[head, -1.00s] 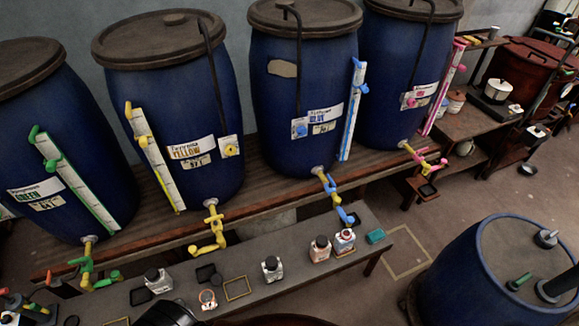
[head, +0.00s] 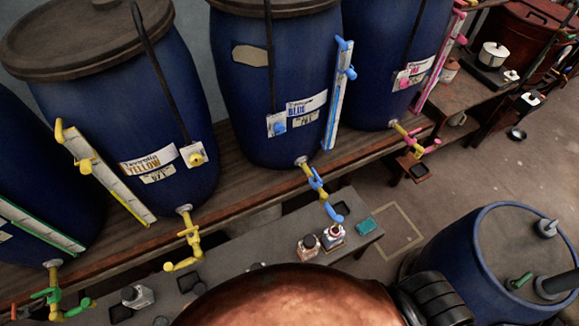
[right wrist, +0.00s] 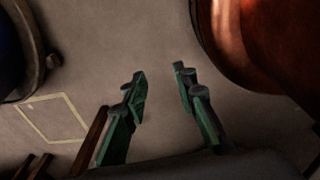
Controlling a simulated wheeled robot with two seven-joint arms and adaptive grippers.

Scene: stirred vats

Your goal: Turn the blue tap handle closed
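The blue tap handle (head: 316,180) sits on the tap at the foot of the blue-labelled vat (head: 270,85), third from the left in the head view. The tap has a yellow stem and a blue spout (head: 332,211). A small jar (head: 333,237) stands on the low bench under the spout. My right gripper (right wrist: 159,82) shows only in the right wrist view; its green fingers are apart with bare floor between them. It is not at the handle. My left gripper is in neither view.
A rounded copper-coloured surface (head: 285,300) covers the bottom middle of the head view; I cannot tell whether it is mine. A yellow tap (head: 187,240) is to the left, a pink one (head: 415,142) to the right. Another blue vat (head: 500,255) stands at lower right. Floor between is clear.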

